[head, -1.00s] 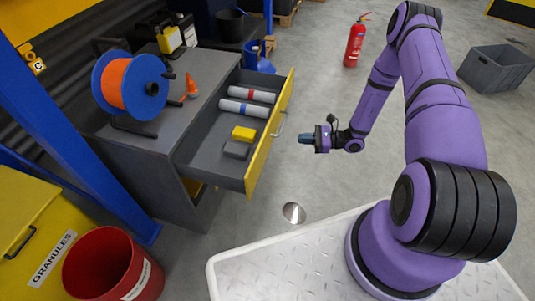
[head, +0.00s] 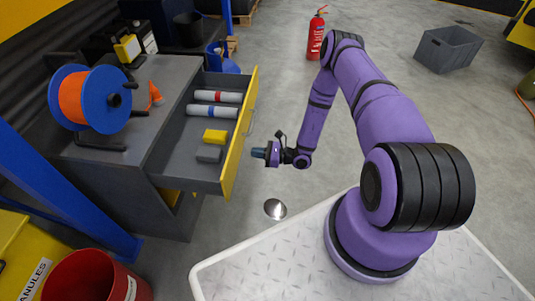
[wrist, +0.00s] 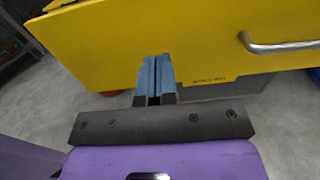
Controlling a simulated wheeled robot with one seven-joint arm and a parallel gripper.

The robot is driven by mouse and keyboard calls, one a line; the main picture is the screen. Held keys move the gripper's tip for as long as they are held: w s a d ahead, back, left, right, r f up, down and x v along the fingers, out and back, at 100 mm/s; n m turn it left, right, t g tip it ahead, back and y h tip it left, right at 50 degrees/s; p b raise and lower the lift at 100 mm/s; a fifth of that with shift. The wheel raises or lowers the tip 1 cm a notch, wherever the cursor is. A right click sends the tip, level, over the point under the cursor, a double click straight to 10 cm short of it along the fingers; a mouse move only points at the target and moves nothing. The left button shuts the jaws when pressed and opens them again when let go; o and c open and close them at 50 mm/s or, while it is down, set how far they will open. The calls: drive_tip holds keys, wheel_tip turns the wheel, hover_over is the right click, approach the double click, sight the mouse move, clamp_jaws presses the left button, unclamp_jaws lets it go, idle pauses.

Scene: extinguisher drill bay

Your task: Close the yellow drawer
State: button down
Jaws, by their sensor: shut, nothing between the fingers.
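The yellow drawer (head: 240,135) stands pulled out of a grey cabinet (head: 110,170). Inside it lie two white rolls, one with a red band (head: 217,97) and one with a blue band (head: 212,111), a yellow block (head: 215,136) and a grey block (head: 208,153). My gripper (head: 257,153) is shut and empty, a little to the right of the drawer front. In the wrist view my gripper (wrist: 156,75) points at the yellow front (wrist: 110,40), with the metal handle (wrist: 280,46) to its right. I cannot tell whether the fingertips touch the front.
An orange cable reel with blue flanges (head: 90,98) and a small orange cone (head: 155,94) are on the cabinet top. A red bucket (head: 98,277) stands at lower left. A fire extinguisher (head: 316,36) and a grey crate (head: 447,49) stand on otherwise open floor behind.

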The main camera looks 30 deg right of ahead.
sight(236, 150)
drive_tip(key=x, duration=0.6)
idle(0.3)
